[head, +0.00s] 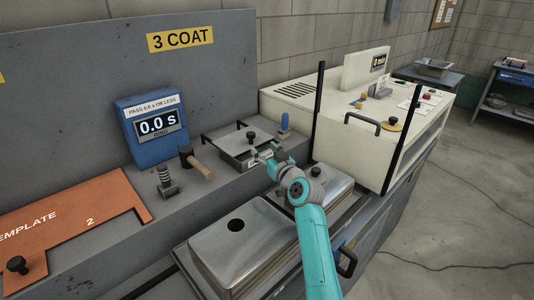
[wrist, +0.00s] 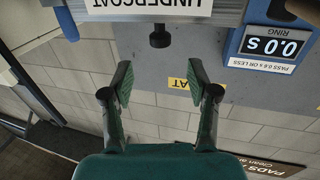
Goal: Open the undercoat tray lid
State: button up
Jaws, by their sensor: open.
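The undercoat tray (head: 232,160) is a grey metal box on the ledge in the middle of the head view. Its flat grey lid (head: 232,138) lies on top, looks closed, and carries a black knob (head: 251,137). In the upside-down wrist view, the white UNDERCOAT label (wrist: 150,6) is at the top edge, with the black knob (wrist: 160,37) just beyond it. My gripper (head: 264,153) is at the tray's front right side. In the wrist view my gripper (wrist: 160,78) is open and empty, its two fingers spread and pointing toward the knob, apart from it.
A blue-handled tool (head: 285,122) stands behind the tray to the right. A wooden-handled mallet (head: 196,163) and a coil spring piece (head: 165,182) are to the left. A blue timer box (head: 155,128) reads 0.0 s. Metal sink covers (head: 235,245) lie in front; a cream machine (head: 345,120) stands right.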

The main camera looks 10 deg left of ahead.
aim_at(253, 138)
jog(key=shift+s+d, duration=0.4)
jog(key=shift+s, duration=0.15)
jog(key=shift+d, duration=0.1)
jog(key=c, duration=0.5)
jog(key=shift+d+m, duration=0.3)
jog(key=shift+m, duration=0.1)
jog(key=c, duration=0.4)
jog(key=d+m, duration=0.1)
jog(key=m, duration=0.1)
jog(key=s+d+m, duration=0.1)
jog(key=m, duration=0.1)
jog(key=d+m, duration=0.1)
jog(key=shift+s+d+r+m+t+h, duration=0.15)
jog(key=shift+d+r+m+t+h, duration=0.15)
jog(key=shift+d+r+m+h, duration=0.1)
grip_shut()
jog(key=w+a+m, duration=0.2)
jog(key=a+m, duration=0.1)
jog(key=w+a+m, duration=0.3)
jog(key=m, duration=0.1)
jog(key=w+a+m, duration=0.2)
jog(key=a+m, duration=0.1)
jog(key=m, duration=0.1)
jog(key=shift+w+f+y, duration=0.25)
jog(key=shift+f+y, duration=0.15)
